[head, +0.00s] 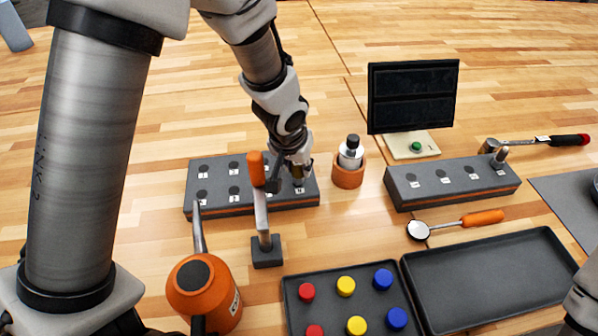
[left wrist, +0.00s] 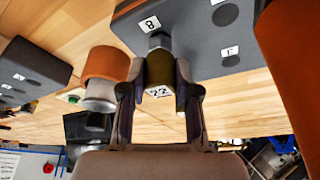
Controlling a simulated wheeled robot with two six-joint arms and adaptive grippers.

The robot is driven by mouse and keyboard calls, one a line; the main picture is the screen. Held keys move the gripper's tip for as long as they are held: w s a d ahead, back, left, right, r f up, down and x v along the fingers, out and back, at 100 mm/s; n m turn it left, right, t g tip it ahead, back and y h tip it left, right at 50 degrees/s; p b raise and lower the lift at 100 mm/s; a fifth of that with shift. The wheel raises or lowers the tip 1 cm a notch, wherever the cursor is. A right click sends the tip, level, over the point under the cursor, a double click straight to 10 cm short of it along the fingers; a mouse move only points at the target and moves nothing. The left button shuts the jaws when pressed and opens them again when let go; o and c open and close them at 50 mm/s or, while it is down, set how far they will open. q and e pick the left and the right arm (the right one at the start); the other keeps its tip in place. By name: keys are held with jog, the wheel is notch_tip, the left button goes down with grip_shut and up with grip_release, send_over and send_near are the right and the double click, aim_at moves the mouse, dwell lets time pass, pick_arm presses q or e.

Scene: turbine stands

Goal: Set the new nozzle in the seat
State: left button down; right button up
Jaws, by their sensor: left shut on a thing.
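My left gripper (head: 290,178) is shut on a dark brass nozzle (head: 298,172) at the right end of the left grey block (head: 225,203). In the left wrist view the nozzle (left wrist: 160,76) sits between the fingers of the gripper (left wrist: 160,98), with a tag that looks like 22. Its grey end meets or overlaps the block (left wrist: 195,38) beside a label like 8; I cannot tell whether it is in a hole. The block has two rows of labelled dark holes.
Close right of the block stands an orange cup (head: 348,177) with a metal piece. An orange-handled tool (head: 257,170) stands upright in front, near an orange oil can (head: 204,290). A second grey block (head: 450,186), a dark screen (head: 412,97) and an empty tray (head: 490,282) are to the right.

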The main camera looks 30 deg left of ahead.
pick_arm(q)
jog(key=shift+r, duration=0.35)
jog(key=shift+r+p, duration=0.2)
jog(key=shift+p, duration=0.15)
jog(key=shift+r+p, duration=2.25)
jog(key=shift+r, duration=0.15)
